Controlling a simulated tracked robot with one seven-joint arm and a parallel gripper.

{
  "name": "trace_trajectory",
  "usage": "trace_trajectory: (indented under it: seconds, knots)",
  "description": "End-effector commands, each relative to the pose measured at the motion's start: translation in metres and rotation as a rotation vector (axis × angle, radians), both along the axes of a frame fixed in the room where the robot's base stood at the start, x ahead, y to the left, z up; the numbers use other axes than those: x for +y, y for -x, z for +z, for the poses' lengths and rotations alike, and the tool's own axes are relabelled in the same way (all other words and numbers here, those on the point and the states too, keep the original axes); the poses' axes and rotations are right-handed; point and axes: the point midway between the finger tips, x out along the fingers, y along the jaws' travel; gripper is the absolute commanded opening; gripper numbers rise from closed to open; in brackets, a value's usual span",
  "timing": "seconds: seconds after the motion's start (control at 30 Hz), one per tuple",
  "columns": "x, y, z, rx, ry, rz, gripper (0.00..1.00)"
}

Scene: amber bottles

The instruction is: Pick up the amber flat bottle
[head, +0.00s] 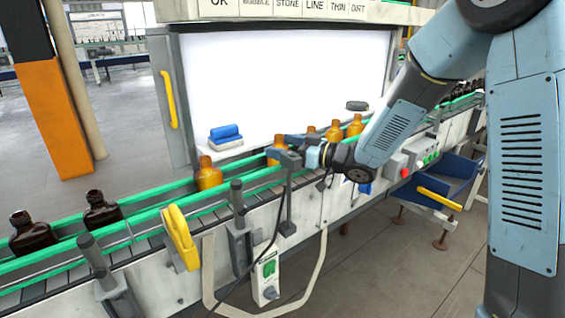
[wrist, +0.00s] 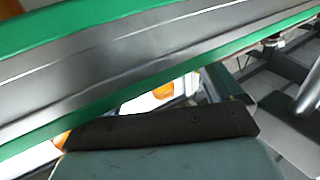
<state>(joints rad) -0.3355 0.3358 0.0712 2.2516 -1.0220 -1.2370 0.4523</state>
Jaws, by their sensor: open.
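Several amber bottles stand upright on the conveyor between green rails in the head view. One amber bottle (head: 208,175) stands to the left of my gripper. Another amber bottle (head: 274,154) stands right at my gripper, partly hidden behind it. Others (head: 333,132) stand farther right, partly behind my arm. I cannot tell by shape which one is the flat bottle. My gripper (head: 290,158) is open, at the near rail of the conveyor. In the wrist view a dark gripper part (wrist: 160,126) lies below a rail, and only small orange patches show; no whole bottle is visible.
Two dark brown bottles (head: 101,211) stand on the belt at the left. The green guide rails (head: 150,195) run along both sides of the belt. A yellow handle (head: 180,238) and grey posts rise at the near side. A white lit panel (head: 280,80) stands behind.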

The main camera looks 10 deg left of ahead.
Motion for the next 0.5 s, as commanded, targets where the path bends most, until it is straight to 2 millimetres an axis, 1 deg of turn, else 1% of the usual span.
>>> trace_trajectory:
  seconds: [0.03, 0.13, 0.4, 0.5]
  knots:
    - [0.0064, -0.0014, -0.0005, 0.0, 0.0, 0.002, 0.93]
    - [0.0137, -0.0032, -0.0004, 0.0, 0.0, 0.001, 0.93]
    - [0.0154, -0.0042, -0.0003, 0.0, 0.0, -0.001, 0.93]
    - [0.0153, -0.0043, -0.0003, 0.0, 0.0, -0.001, 0.85]
